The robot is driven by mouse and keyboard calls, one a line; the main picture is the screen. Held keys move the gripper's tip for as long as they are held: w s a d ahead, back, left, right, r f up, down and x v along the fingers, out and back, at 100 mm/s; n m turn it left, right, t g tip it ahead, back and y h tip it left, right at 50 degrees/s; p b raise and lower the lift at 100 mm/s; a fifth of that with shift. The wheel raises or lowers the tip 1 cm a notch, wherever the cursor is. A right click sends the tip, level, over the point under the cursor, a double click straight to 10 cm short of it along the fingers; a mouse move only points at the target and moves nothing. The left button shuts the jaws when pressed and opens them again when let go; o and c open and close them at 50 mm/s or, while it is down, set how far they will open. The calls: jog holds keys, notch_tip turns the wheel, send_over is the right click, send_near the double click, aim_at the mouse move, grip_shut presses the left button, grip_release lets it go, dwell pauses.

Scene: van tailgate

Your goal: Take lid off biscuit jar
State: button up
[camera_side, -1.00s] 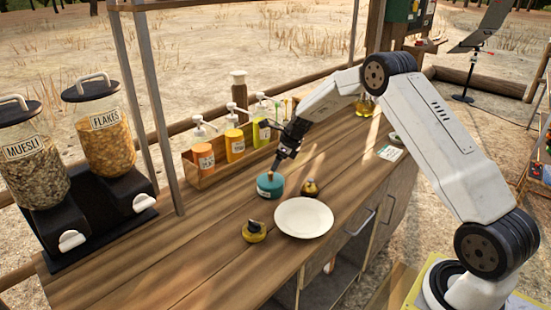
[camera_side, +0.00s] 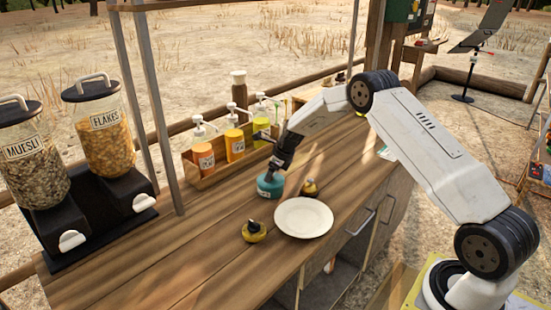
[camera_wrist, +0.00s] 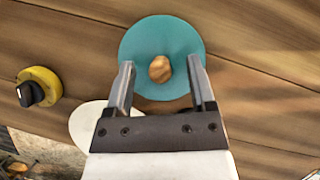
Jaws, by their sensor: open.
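The biscuit jar (camera_side: 270,187) is a short teal jar with a label, standing on the wooden counter. In the wrist view its round teal lid (camera_wrist: 160,35) is seen from above, with a wooden knob (camera_wrist: 160,69) in the middle. My gripper (camera_wrist: 162,75) is open, its two fingers on either side of the knob with gaps left and right. In the side view my gripper (camera_side: 275,167) is low over the jar and hides the knob. I cannot tell the exact height of the fingertips over the lid.
A white plate (camera_side: 304,217) lies close in front of the jar. A yellow and black knobbed item (camera_side: 254,232) and a similar small one (camera_side: 310,187) stand nearby. A wooden box of pump bottles (camera_side: 234,145) is behind. The counter's left front is clear.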

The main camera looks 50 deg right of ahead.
grip_shut()
jog(key=shift+r, duration=0.1)
dwell(0.4)
jog(key=shift+r, duration=0.75)
jog(key=s+a+r, duration=0.3)
jog(key=s+r, duration=0.8)
jog(key=s, duration=0.2)
jog(key=shift+s+r, duration=0.15)
jog(key=shift+s, duration=0.2)
jog(key=shift+a, duration=0.1)
